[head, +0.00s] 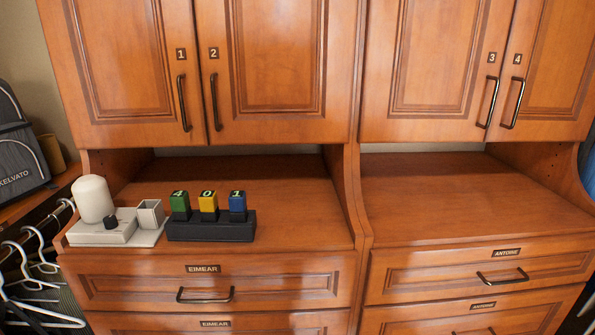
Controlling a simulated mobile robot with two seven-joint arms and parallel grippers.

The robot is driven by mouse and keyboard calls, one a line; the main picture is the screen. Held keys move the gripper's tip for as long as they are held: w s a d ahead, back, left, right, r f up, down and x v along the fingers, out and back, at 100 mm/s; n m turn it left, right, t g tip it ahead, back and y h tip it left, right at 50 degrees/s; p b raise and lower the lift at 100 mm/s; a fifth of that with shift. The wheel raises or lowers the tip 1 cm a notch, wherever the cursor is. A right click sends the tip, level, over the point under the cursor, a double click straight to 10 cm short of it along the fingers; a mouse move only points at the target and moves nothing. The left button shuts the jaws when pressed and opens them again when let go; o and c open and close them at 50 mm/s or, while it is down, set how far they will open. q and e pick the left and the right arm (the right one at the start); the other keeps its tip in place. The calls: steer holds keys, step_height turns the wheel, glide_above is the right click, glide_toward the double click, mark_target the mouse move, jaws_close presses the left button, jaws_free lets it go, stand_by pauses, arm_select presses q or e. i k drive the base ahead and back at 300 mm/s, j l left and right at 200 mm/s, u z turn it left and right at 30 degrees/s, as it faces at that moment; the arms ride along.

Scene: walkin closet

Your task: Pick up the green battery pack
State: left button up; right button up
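The green battery pack (180,203) stands upright in a black dock (211,228) on the left wooden counter. It has a light mark on its top and a black lower part. A yellow pack (208,204) and a blue pack (238,204) stand in the same dock to its right, in a row. Neither of my grippers is in the head view.
Left of the dock is a pale base (103,235) with a white rounded cylinder (93,199), a black knob (111,222) and a small grey open box (150,213). Cupboards hang above. A divider (352,190) separates the bare right counter (440,200). Hangers (35,255) are at far left.

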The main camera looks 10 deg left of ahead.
mark_target(180, 201)
steer(key=u, duration=1.35)
